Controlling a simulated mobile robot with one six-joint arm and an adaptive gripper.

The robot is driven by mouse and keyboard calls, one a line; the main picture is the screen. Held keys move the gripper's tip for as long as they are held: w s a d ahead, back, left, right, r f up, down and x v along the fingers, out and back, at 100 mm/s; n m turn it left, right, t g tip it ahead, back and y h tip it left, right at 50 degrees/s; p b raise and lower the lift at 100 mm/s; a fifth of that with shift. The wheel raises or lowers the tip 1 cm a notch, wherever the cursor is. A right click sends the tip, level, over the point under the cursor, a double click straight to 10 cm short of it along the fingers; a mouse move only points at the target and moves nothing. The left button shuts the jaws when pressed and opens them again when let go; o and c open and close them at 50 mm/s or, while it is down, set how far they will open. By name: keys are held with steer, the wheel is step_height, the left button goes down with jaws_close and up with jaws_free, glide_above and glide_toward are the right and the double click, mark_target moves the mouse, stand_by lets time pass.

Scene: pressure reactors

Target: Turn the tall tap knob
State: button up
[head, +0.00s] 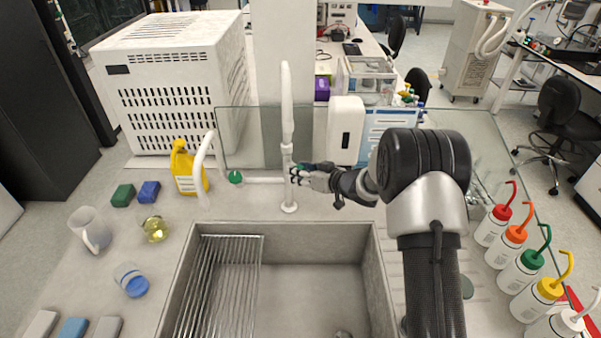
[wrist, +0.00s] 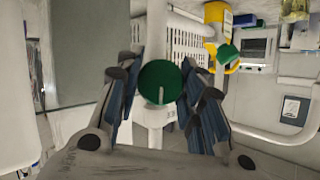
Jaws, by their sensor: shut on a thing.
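The tall white tap (head: 288,110) rises from the counter behind the sink. My gripper (head: 300,173) reaches in from the right at the tap's lower column. In the wrist view my gripper (wrist: 161,80) is shut on a round green knob (wrist: 160,83) with a pale line on its face. The blue-padded fingers stand on both sides of the knob. In the head view this knob is mostly hidden by the fingers. A second green knob (head: 235,177) sits at the left on the side pipe and also shows in the wrist view (wrist: 228,54).
The sink (head: 310,285) with its metal rack lies in front. A yellow bottle (head: 188,170), a jug (head: 90,230) and a beaker (head: 131,279) stand left. A white dispenser (head: 345,130) and glass panel are behind. Several wash bottles (head: 518,272) stand right.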

steer(key=shift+c, duration=0.3)
steer(key=n+t+h+b, duration=0.1)
steer(key=n+b, duration=0.1)
steer(key=b, duration=0.1)
steer(key=shift+f, duration=0.2)
steer(key=n+h+b, duration=0.1)
steer(key=b, duration=0.3)
steer(key=shift+n+t, duration=0.3)
steer(key=n+t+b, duration=0.1)
steer(key=b, duration=0.2)
steer(key=shift+h+b, duration=0.3)
steer(key=shift+b, duration=0.05)
steer(key=shift+r+n+b, duration=0.1)
steer(key=shift+n+b, duration=0.3)
steer(key=shift+b, duration=0.4)
steer(key=shift+r, duration=0.1)
steer(key=o, duration=1.1)
